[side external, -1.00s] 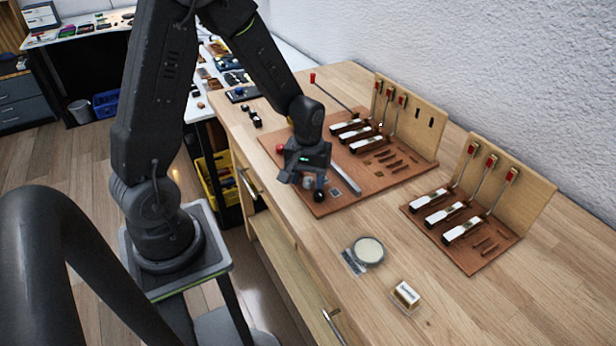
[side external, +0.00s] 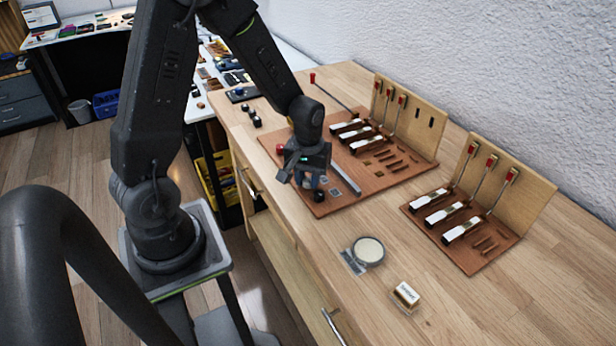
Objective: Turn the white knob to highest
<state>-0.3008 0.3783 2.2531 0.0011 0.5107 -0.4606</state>
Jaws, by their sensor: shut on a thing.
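My gripper (side external: 309,180) points down over the near left part of the reddish-brown board (side external: 350,187) on the wooden bench. It is shut on a small pale thing low between its fingers, which I take to be the white knob. The knob is mostly hidden by the fingers, so its pointer and setting cannot be read. A black round knob (side external: 319,196) sits just in front of the gripper. A red knob (side external: 280,149) shows behind it on the left.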

